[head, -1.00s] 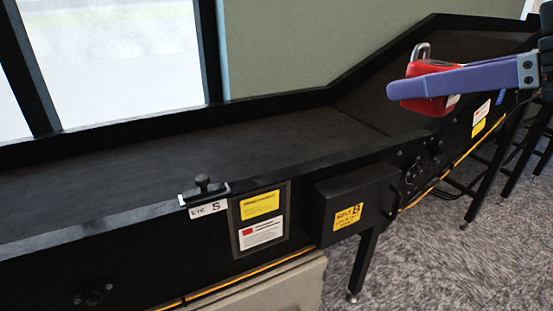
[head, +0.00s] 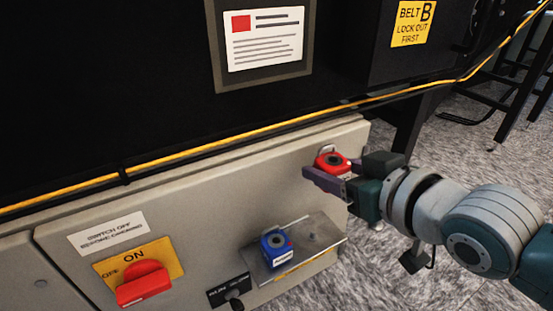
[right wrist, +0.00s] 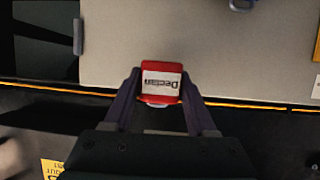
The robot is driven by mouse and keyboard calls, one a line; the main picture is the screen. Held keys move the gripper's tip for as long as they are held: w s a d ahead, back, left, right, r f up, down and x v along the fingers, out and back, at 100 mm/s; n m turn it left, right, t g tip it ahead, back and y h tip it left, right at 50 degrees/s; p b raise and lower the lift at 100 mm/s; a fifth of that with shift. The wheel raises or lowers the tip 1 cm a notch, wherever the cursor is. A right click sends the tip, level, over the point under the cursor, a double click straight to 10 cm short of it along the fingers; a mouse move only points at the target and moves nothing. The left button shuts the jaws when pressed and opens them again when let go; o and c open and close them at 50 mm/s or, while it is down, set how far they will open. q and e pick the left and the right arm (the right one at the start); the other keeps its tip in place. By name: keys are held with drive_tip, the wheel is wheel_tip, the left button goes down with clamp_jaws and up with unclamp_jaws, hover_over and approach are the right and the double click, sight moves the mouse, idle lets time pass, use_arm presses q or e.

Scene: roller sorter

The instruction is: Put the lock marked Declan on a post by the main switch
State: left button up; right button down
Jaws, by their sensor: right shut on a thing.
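My right gripper (head: 326,177) is shut on a red lock (head: 333,161) in front of the upper right part of a grey cabinet. In the right wrist view the lock (right wrist: 160,91) sits between the two fingers, and its white label reads "Declan". The main switch (head: 143,288) is a red handle on a yellow ON/OFF plate, low on the cabinet at the left. A blue lock (head: 276,249) is at a small metal plate (head: 318,236) between the switch and my gripper. I cannot make out a free post. My left gripper is not in view.
The grey cabinet (head: 200,213) sits under the black conveyor side (head: 110,85). A yellow cable (head: 225,139) runs along its top. A small black RUN control (head: 231,290) is right of the switch. Carpeted floor is open at the right.

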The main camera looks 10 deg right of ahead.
drive_tip(key=shift+n+y, duration=0.3)
drive_tip(key=f, duration=0.1)
drive_tip(key=a+f+b, duration=0.1)
drive_tip(key=f, duration=0.1)
drive_tip(key=f+b, duration=0.1)
drive_tip(key=f, duration=0.1)
drive_tip(key=shift+a, duration=0.35)
use_arm(q)
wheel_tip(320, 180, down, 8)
drive_tip(key=b, duration=0.4)
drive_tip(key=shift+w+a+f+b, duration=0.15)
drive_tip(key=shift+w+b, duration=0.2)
use_arm(e)
drive_tip(key=shift+s+f, duration=0.1)
drive_tip(key=shift+f, duration=2)
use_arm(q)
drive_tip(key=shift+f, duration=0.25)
use_arm(e)
drive_tip(key=shift+f, duration=0.35)
drive_tip(key=shift+f+b, duration=0.15)
drive_tip(key=shift+b, duration=0.2)
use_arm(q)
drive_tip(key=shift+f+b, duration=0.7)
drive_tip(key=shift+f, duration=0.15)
use_arm(e)
drive_tip(key=shift+f, duration=1)
